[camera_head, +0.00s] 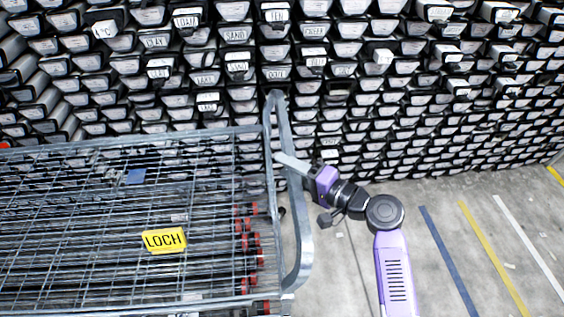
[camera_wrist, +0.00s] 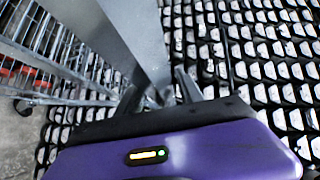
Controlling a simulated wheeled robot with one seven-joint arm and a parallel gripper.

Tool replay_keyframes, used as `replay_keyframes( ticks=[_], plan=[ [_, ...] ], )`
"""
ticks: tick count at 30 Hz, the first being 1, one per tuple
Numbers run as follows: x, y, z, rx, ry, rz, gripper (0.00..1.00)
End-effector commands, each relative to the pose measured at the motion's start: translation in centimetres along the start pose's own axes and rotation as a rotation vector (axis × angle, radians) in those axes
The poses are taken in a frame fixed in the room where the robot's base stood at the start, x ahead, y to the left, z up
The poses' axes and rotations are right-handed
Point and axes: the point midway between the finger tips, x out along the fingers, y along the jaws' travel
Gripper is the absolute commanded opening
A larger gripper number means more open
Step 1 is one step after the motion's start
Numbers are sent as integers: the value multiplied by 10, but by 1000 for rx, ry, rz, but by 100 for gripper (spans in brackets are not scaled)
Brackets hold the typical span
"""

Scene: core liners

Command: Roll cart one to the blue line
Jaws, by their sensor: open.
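A grey wire-mesh cart (camera_head: 75,152) with a yellow sign reading LOCH (camera_head: 164,240) fills the left of the head view; no number shows on it. Its upright tube handle (camera_head: 302,245) stands at its right end. My gripper (camera_head: 290,162) is open at the upper part of this handle. In the wrist view, the grey handle bar (camera_wrist: 125,30) runs down towards the space between my open fingers (camera_wrist: 160,92). Whether they touch it cannot be told. The blue line (camera_head: 448,260) is painted on the floor to the right of the cart and my arm.
A yellow line (camera_head: 492,257) and a white line (camera_head: 528,245) lie right of the blue one. A wall of stacked, labelled core liners (camera_head: 400,100) stands behind the cart. Red-ended tubes (camera_head: 252,240) lie in the cart. Floor between handle and blue line looks clear except my arm.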

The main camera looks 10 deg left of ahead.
Motion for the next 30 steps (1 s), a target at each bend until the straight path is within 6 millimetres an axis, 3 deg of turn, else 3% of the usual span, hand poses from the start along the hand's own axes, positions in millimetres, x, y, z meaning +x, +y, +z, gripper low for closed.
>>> replay_keyframes(
  ticks=[6, 14, 15, 21, 22, 30],
  plan=[
    [18, 0, 0, -1, 1, 1, 44],
    [20, 0, 0, -1, 1, 1, 44],
    [20, 0, 0, -1, 1, 1, 42],
    [20, 0, 0, -1, 1, 1, 3],
    [20, 0, 0, -1, 1, 1, 0],
    [20, 1, 0, -1, 2, 1, 0]
  ],
)
